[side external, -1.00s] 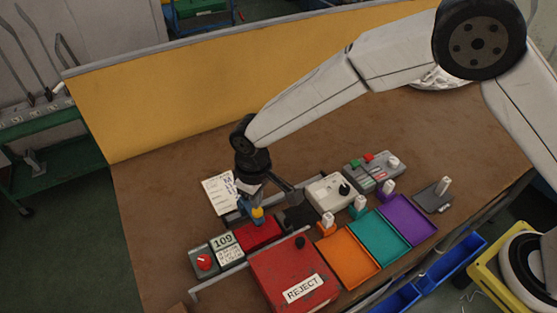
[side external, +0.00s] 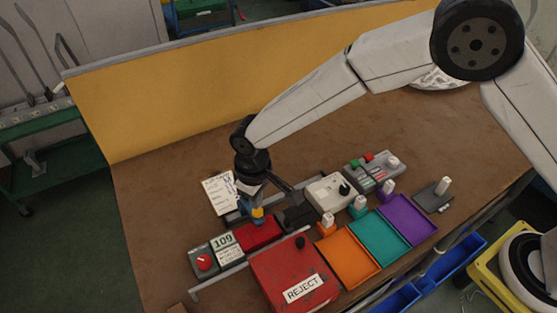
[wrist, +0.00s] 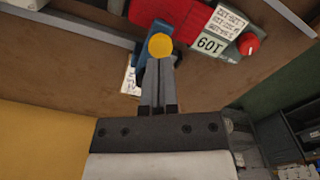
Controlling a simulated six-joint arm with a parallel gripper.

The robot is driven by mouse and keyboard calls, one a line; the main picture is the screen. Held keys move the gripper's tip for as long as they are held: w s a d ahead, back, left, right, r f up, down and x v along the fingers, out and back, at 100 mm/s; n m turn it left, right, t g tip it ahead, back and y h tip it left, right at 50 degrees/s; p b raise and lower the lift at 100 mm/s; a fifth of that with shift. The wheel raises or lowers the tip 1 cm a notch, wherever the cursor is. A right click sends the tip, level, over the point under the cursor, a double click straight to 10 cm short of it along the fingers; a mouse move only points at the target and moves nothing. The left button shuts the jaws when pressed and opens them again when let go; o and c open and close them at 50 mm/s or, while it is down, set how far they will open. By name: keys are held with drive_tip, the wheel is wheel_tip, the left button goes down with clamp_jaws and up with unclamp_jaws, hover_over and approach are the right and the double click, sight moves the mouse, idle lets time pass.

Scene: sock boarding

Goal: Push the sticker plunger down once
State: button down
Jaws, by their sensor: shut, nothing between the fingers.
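The sticker plunger has a round yellow cap (side external: 257,212) on a blue body, beside the red block (side external: 259,234). In the wrist view the yellow cap (wrist: 160,46) shows just past the fingertips, with part of the blue body (wrist: 148,72) to its left. My gripper (wrist: 158,88) is shut and empty, its fingers pointing at the cap. In the side view my gripper (side external: 249,196) is right at the plunger. Whether the fingertips touch the cap cannot be told.
A counter reading 109 (side external: 222,241) with a red knob (side external: 204,263) stands to the left. A red REJECT box (side external: 285,268) is in front. Orange (side external: 348,255), teal (side external: 380,234) and purple (side external: 408,219) trays lie to the right.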

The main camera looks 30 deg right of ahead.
sight(261, 209)
drive_tip(key=shift+f, duration=1.45)
idle(0.9)
drive_tip(key=shift+r, duration=3.55)
drive_tip(key=shift+d+r, duration=0.15)
drive_tip(key=shift+d, duration=0.35)
drive_tip(key=s+d+r+m+t, duration=0.1)
drive_tip(key=s+d, duration=0.3)
drive_tip(key=d, duration=0.5)
drive_tip(key=s+d+r+m, duration=0.2)
drive_tip(key=s+d, duration=0.3)
drive_tip(key=d, duration=0.5)
drive_tip(key=s+d+r+m+t, duration=0.1)
drive_tip(key=s+d+m, duration=0.2)
drive_tip(key=d, duration=0.6)
drive_tip(key=shift+s+d+r+t, duration=0.25)
drive_tip(key=shift+s+r+t, duration=0.05)
drive_tip(key=shift+s, duration=0.55)
